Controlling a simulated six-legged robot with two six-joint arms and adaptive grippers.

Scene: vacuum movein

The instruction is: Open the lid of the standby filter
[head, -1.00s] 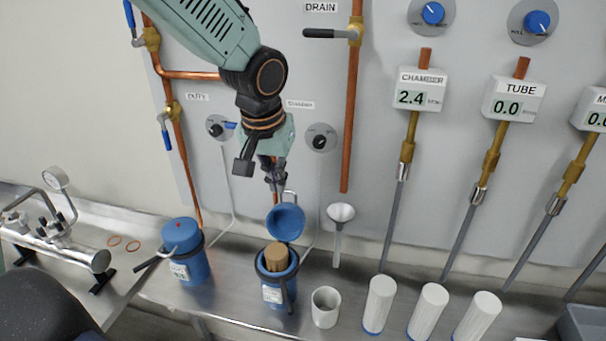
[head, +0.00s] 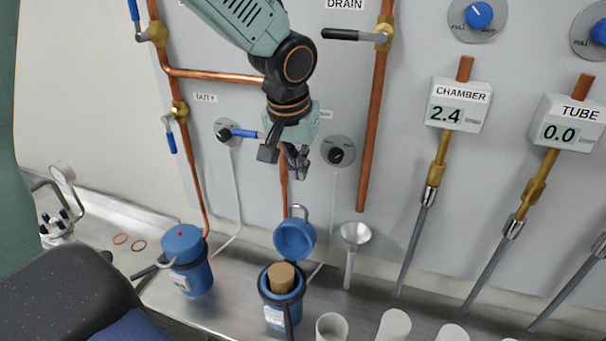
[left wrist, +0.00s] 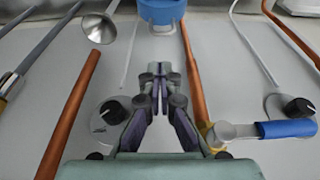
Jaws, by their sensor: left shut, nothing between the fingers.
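The standby filter (head: 273,315) is a blue canister with a dark clamp and a tan cartridge (head: 281,278) inside its open top. Its blue lid (head: 293,242) is swung up and back behind the canister, inner side facing me, with a metal loop at its top. In the left wrist view, the lid (left wrist: 162,10) shows at the top edge, beyond the fingertips. My left gripper (head: 298,170) is shut and empty, above the lid and apart from it; it also shows in the left wrist view (left wrist: 160,88). My right gripper is not in view.
The duty filter (head: 186,262), lid down, stands to the left. A funnel (head: 355,233) is to the right, with a white cup (head: 331,327) and white cartridges (head: 393,326) in front. A copper pipe (head: 375,120) and valve knob (head: 337,154) are near the gripper.

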